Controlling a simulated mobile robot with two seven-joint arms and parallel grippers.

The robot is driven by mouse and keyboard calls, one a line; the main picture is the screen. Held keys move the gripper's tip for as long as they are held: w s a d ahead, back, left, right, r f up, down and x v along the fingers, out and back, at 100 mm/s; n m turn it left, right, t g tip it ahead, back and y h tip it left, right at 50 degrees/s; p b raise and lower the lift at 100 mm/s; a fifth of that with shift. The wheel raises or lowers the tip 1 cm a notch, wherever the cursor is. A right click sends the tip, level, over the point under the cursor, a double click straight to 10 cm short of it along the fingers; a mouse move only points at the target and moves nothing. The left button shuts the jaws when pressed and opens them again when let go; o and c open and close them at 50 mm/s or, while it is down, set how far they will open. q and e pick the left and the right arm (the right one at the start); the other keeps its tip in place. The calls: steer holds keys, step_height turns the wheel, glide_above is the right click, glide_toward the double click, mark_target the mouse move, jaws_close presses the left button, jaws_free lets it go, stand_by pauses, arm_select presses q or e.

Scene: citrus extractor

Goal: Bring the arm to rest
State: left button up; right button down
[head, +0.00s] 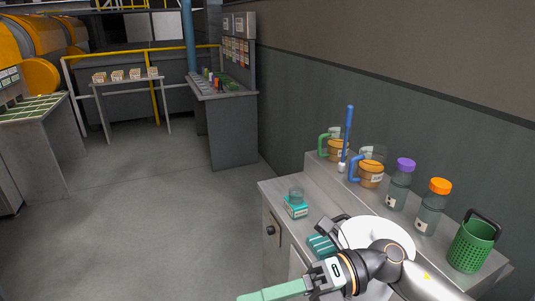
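My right arm comes in from the lower right over the counter, in front of a white round basin (352,232). Its gripper (275,290) points to the lower left, with a long mint-green part at its end. I cannot tell whether that part is a finger or something held, nor whether the gripper is open or shut. My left gripper is not in view.
The grey counter (275,195) holds a teal box with a glass (296,197), a teal ribbed item (322,245), two jugs (337,150) (371,172), two capped bottles (399,188) (432,210) and a green basket (472,243). Floor to the left is clear.

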steer(key=w+d+f+m+t+h, duration=0.2)
steer(key=w+d+f+m+t, duration=0.25)
steer(key=m+t, duration=0.8)
steer(key=w+d+f+m+t+h, duration=0.25)
steer(key=w+f+m+t, duration=0.25)
steer(key=m+t, duration=0.75)
steer(key=s+d+f+m+g+h, duration=0.35)
steer(key=f+m, duration=0.25)
steer(key=f, duration=0.2)
steer(key=s+d+f+m+g+h, duration=0.2)
steer(key=d+f+m+g+h, duration=0.15)
steer(key=f+m, duration=0.35)
steer(key=s+d+f+m+g+h, duration=0.3)
steer(key=s+d+f+g, duration=0.1)
steer(key=s+f, duration=0.6)
steer(key=shift+s+d+f+p, duration=0.15)
steer(key=shift+s+f+p, duration=0.2)
steer(key=shift+f, duration=0.6)
